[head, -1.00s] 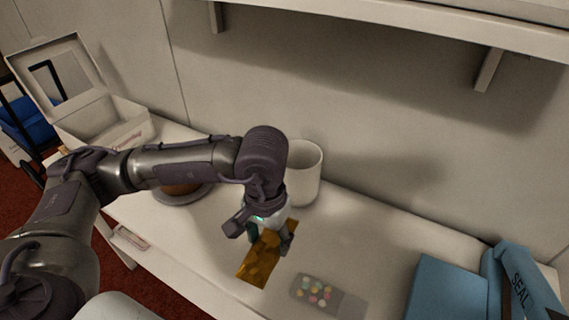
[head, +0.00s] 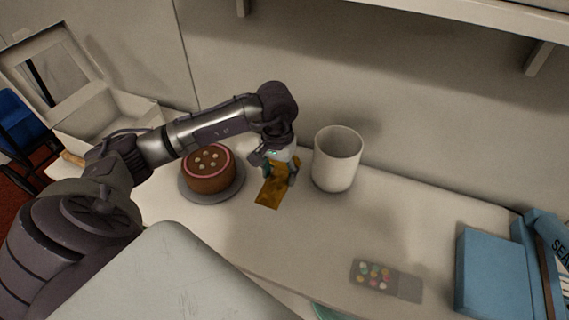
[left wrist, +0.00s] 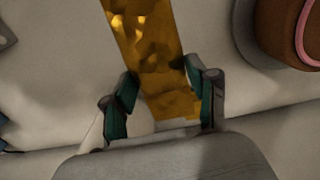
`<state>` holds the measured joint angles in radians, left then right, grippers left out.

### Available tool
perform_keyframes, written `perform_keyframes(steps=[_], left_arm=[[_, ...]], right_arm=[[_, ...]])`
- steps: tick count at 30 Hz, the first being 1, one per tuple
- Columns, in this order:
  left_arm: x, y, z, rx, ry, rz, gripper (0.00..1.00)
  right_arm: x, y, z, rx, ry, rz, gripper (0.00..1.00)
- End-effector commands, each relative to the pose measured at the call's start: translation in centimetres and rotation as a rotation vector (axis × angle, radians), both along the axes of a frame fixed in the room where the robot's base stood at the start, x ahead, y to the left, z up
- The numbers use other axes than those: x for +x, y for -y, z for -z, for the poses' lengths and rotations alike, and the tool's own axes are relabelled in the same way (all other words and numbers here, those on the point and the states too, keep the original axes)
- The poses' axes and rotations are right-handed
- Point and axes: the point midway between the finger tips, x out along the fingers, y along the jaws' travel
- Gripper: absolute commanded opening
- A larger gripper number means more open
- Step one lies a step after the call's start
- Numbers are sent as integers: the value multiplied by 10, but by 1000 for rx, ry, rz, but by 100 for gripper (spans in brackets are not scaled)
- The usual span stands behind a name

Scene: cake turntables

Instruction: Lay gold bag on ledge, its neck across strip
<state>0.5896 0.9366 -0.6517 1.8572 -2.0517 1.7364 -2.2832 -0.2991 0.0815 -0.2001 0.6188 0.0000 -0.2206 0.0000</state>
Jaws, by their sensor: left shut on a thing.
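The gold bag (head: 270,188) hangs from my left gripper (head: 281,170) above the white table, between the cake and the white canister. My left gripper is shut on it; in the left wrist view the gold bag (left wrist: 150,45) runs between the two green-padded fingers (left wrist: 162,95). A blue sealer marked with "SEA" stands at the right edge of the head view. Its flat blue ledge (head: 490,272) faces up, and a brownish strip (head: 546,268) runs beside it. The sealer's right part is cut off. My right gripper is not in view.
A brown cake (head: 208,170) on a grey turntable (head: 190,192) is close left of the bag. A white canister (head: 338,160) stands close right. A clear-and-grey pouch of coloured sweets (head: 385,279) lies before the sealer. An open white box (head: 90,112) is at left.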

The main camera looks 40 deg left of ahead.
Motion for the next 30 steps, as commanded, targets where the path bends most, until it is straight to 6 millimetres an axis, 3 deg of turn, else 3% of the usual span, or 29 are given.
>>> perform_keyframes(steps=[3, 9, 18, 29, 30], left_arm=[[-1, 1, 22, -2, -5, 0, 18], [0, 1, 41, -2, 0, 1, 18], [0, 1, 75, -2, -1, 0, 18], [0, 1, 81, -1, 1, 2, 18], [0, 1, 79, -1, 1, 2, 63]], right_arm=[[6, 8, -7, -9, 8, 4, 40], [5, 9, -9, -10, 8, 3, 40], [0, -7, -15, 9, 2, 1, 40], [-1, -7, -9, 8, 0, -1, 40], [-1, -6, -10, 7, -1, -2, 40]])
